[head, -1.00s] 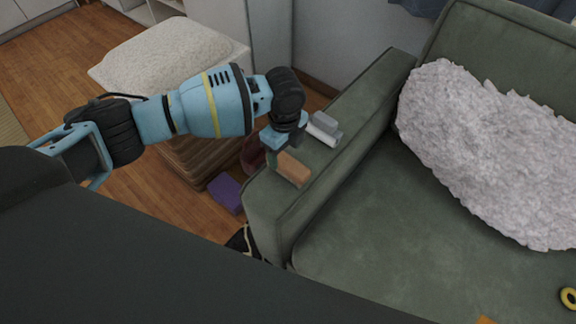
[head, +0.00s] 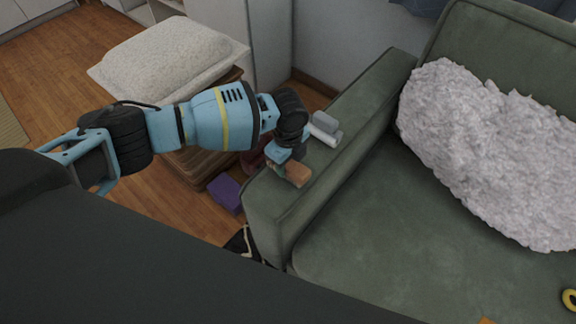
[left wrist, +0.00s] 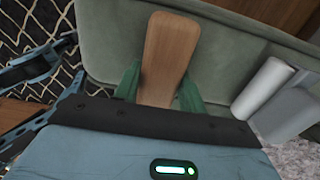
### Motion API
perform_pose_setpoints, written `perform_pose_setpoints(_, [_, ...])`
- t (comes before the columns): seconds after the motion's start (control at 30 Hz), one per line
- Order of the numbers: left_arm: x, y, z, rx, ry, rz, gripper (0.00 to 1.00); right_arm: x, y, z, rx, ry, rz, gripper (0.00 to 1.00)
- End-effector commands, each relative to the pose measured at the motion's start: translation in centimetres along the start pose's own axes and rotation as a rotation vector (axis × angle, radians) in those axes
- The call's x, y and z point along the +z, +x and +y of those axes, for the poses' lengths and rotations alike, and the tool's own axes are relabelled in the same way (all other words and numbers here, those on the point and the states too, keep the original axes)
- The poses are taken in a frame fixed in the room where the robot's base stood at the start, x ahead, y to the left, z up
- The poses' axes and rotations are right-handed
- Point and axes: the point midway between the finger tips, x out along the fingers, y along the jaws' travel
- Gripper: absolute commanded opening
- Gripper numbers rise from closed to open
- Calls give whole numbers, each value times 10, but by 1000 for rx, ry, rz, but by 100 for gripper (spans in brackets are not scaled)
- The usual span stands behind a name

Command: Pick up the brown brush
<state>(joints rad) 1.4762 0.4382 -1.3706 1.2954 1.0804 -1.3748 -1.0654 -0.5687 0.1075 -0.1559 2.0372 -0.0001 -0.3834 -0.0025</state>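The brown brush (head: 297,172) lies on the arm of the green sofa in the head view. In the left wrist view its flat wooden back (left wrist: 170,58) points away from the gripper. My left gripper (head: 284,160) is down at the brush. In the left wrist view the green fingers of my left gripper (left wrist: 160,88) stand apart, one on each side of the brush's near end. A narrow gap seems to show beside the fingers, so the gripper looks open around it. The fingertips are partly hidden in the head view. My right gripper is not in view.
A white and grey object (head: 325,128) lies on the sofa arm (head: 350,105) just beyond the brush; it also shows in the left wrist view (left wrist: 264,88). A fluffy pale pillow (head: 480,140) rests on the sofa. A purple block (head: 226,193) lies on the floor by the sofa.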

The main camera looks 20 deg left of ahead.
Motion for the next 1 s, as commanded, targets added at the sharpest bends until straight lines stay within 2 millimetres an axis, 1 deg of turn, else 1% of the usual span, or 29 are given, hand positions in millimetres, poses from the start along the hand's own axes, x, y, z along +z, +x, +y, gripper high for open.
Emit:
perform_pose_setpoints(0.03, [0, 0, 0, 0, 0, 0, 26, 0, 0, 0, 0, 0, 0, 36])
perform_pose_setpoints(0.1, [0, 0, 0, 0, 0, 0, 17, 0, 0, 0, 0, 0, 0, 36])
perform_pose_setpoints(0.13, [0, 0, 0, 0, 0, 0, 16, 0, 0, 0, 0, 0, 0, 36])
perform_pose_setpoints(0.33, [0, -1, 0, -1, 0, 0, 16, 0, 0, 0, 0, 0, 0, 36])
perform_pose_setpoints(0.47, [0, -5, 0, -1, 0, 0, 16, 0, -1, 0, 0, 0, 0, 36])
perform_pose_setpoints(0.63, [0, -20, -1, -3, 0, 0, 16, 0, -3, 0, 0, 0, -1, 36])
perform_pose_setpoints(0.77, [-1, -40, 0, -5, 3, 1, 16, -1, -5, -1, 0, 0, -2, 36])
perform_pose_setpoints(0.83, [-9, -38, 13, 1, 5, 1, 16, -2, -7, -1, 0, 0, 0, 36])
perform_pose_setpoints(1.0, [-30, -42, 46, -1, 6, 3, 16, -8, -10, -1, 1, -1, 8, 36])
